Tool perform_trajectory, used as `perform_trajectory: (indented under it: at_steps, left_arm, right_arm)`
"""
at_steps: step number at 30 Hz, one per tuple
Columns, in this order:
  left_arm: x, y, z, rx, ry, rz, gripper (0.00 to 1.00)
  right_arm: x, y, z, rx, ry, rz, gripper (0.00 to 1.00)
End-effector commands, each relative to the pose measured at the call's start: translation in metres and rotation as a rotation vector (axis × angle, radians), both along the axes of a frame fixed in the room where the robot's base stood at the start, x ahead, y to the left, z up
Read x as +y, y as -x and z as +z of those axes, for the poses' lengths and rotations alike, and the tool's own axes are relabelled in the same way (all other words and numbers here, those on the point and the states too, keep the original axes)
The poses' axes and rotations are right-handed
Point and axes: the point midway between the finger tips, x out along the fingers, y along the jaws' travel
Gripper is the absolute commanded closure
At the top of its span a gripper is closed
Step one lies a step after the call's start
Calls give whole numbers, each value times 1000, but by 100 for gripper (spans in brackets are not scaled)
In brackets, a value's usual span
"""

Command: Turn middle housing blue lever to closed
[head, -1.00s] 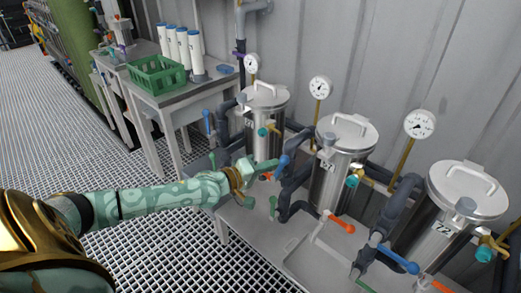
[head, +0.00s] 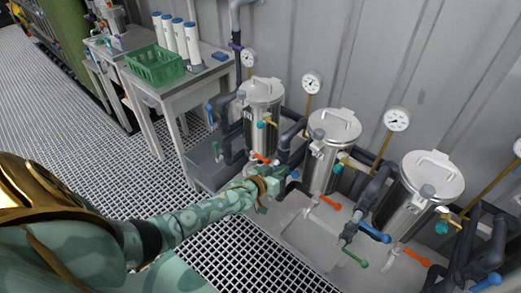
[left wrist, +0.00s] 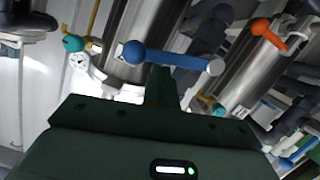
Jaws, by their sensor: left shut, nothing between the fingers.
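The middle housing (head: 325,170) is a steel cylinder with a white-handled lid, between two similar housings. A blue lever (head: 294,175) shows in part beside my left gripper (head: 282,182), low at the front left of this housing. The gripper and pipes hide the rest of the lever. In the left wrist view the blue lever (left wrist: 185,58) lies nearly level across the picture, with a round end at left and a pale hub at right. My left gripper (left wrist: 162,85) is shut and empty, its tip at the lever's near side; contact cannot be told. My right gripper is out of view.
The left housing (head: 262,108) and right housing (head: 408,195) stand close by, with dark pipes around them. Orange levers (head: 330,203) and a green lever (head: 355,258) stick out in front. A table with a green basket (head: 155,66) stands at back left. Grating floor is clear.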

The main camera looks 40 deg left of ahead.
Motion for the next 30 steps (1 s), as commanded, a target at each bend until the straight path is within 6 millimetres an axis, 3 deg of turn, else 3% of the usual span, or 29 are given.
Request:
perform_trajectory:
  at_steps: [7, 30]
  left_arm:
    - [-7, 1, -11, -10, -159, 1, 100]
    - [-10, 1, -18, -13, -152, 1, 100]
  right_arm:
    - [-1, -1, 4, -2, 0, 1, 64]
    - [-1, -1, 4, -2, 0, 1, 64]
